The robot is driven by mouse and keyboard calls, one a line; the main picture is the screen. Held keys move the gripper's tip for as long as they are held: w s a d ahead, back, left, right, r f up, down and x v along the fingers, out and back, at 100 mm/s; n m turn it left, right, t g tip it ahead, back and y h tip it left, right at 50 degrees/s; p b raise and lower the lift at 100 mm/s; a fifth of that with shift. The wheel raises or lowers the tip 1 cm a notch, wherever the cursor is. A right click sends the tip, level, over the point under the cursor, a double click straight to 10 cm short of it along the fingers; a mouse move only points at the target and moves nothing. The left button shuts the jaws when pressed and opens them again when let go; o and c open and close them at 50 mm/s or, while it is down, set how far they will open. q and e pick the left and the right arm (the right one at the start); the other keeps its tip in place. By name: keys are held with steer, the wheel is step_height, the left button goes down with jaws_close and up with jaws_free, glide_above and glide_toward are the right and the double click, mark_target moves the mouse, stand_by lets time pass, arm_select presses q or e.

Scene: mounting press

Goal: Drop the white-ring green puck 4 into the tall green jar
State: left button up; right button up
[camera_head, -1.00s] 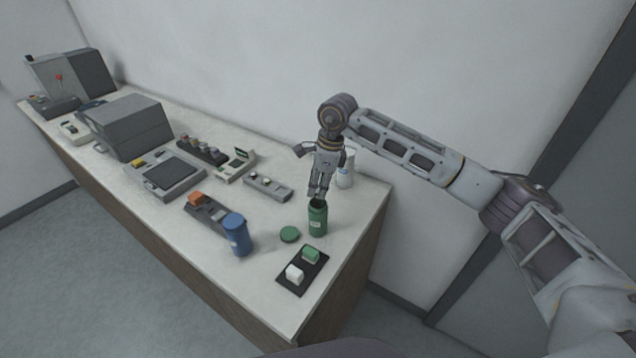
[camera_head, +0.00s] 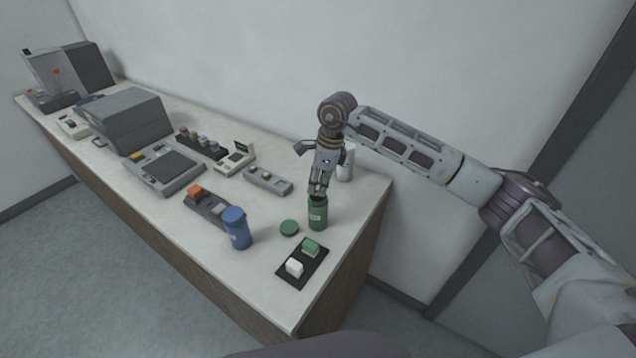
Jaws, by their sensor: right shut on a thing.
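The tall green jar (camera_head: 318,215) stands upright and open near the right end of the bench. My left gripper is not in view.
A blue lidded jar (camera_head: 237,229) stands left of the lid. A black tray (camera_head: 291,279) with a green and a white block lies in front. A white container (camera_head: 346,163) stands behind the gripper. Grey holders and machines (camera_head: 126,124) fill the bench leftward.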

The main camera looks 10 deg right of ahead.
stand_by(0.6)
stand_by(0.3)
steer(key=o, duration=0.9)
steer(key=shift+r, duration=0.1)
steer(key=shift+r+p, duration=0.9)
steer(key=shift+r, duration=2)
